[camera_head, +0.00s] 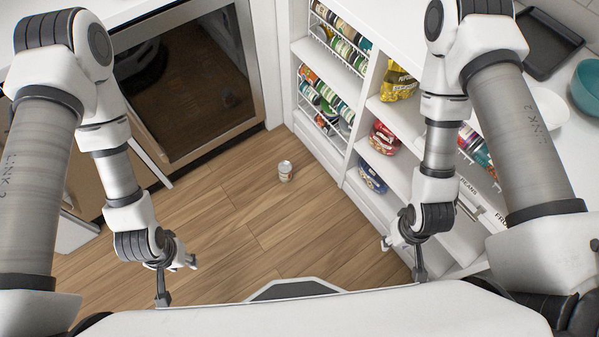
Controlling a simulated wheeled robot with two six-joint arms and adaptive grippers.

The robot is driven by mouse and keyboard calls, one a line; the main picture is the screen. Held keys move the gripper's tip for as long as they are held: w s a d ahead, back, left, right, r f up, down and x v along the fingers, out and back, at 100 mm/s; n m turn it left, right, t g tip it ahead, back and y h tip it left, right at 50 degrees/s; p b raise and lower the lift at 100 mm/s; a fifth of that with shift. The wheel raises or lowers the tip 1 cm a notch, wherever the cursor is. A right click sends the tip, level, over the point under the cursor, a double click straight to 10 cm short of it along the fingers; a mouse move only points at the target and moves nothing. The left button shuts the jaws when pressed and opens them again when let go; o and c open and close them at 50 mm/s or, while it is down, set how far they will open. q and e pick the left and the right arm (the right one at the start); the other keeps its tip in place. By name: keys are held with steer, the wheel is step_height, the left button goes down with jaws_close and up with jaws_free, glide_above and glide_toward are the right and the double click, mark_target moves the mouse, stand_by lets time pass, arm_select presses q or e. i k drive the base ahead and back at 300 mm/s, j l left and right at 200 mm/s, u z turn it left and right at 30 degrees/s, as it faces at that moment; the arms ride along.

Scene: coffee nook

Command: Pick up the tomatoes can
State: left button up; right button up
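A small can (285,171) with a pale label and metal top stands upright on the wooden floor, near the middle of the view. Its label is too small to read, so I cannot tell if it is the tomatoes can. More cans lie in racks (322,98) in the shelf unit to its right. My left gripper (178,278) is over the floor at the lower left, apart from the can. My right gripper (402,257) is at the lower right, in front of the shelves, also apart from it. I see nothing held in either; their finger openings are hard to make out.
An under-counter appliance with a dark glass door (190,85) stands at the back left. The white shelf unit (353,140) holds packets, including a yellow bag (398,83) and a red one (384,138). The wooden floor (235,225) around the can is clear.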

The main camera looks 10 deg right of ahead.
mark_target(285, 167)
steer(key=i+j, duration=0.75)
steer(key=j, duration=0.15)
steer(key=z, duration=0.45)
steer(key=i+j+z, duration=0.1)
steer(key=z, duration=0.35)
steer(key=j+z, duration=0.15)
steer(key=z, duration=0.35)
steer(key=j+z, duration=0.1)
steer(key=z, duration=0.35)
